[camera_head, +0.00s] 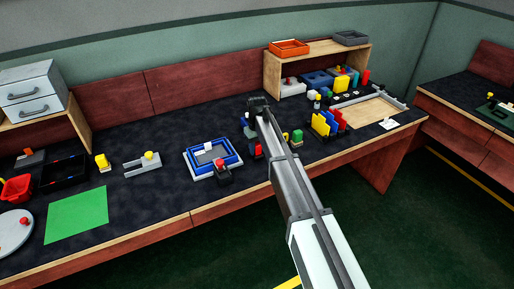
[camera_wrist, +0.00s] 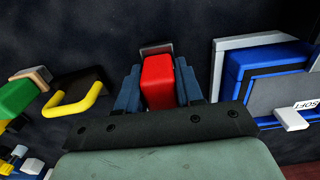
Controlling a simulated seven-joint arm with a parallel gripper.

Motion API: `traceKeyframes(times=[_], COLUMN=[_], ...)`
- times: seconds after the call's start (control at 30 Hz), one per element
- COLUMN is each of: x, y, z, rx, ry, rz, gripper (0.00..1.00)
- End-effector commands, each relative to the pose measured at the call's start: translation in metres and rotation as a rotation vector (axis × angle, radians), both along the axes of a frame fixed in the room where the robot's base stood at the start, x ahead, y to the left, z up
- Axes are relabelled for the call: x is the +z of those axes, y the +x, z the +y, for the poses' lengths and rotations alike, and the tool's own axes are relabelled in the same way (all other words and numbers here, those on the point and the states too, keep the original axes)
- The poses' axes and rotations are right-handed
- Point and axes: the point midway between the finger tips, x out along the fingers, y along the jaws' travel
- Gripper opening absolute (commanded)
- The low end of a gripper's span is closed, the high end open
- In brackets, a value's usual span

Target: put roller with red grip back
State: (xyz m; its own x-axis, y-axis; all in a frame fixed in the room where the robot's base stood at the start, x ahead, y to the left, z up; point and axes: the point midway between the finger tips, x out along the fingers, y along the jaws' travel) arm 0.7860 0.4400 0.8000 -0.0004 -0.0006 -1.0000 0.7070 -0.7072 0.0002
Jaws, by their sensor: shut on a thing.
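My gripper (camera_wrist: 160,92) is shut on the red grip of the roller (camera_wrist: 158,82), with a blue-grey finger on each side of it. A grey metallic piece shows at the far end of the grip; the rest of the roller is hidden. In the head view my gripper (camera_head: 251,136) points down over the dark worktop, right of a blue tray, and a bit of red (camera_head: 258,150) shows beside it. The blue tray (camera_wrist: 232,75) is at the right of the wrist view, apart from the held roller. I cannot tell whether the roller touches the worktop.
A yellow handle (camera_wrist: 92,103) and a green block (camera_wrist: 15,98) are at the left of the wrist view. A small red-topped black item (camera_head: 221,172) sits in front of the blue tray. Upright coloured boards (camera_head: 324,124) stand at right. Dark worktop (camera_head: 172,185) is clear left of the tray.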

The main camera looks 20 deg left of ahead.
Motion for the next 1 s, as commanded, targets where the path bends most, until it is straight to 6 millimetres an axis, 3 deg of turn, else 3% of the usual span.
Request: traceKeyframes(times=[0.07, 0.1, 0.33, 0.67, 0.83, 1.0], x=[-0.002, -0.002, -0.002, 0.002, 0.022, 0.055], y=[0.0, 0.0, 0.0, 0.0, 0.0, 0.001], z=[0.0, 0.0, 0.0, 0.0, 0.0, 0.0], rx=[0.0, 0.0, 0.0, 0.0, 0.0, 0.0], ry=[0.0, 0.0, 0.0, 0.0, 0.001, 0.001], rz=[0.0, 0.0, 0.0, 0.0, -0.002, -0.003], gripper=[0.03, 0.4, 0.62, 0.62, 0.62, 0.62])
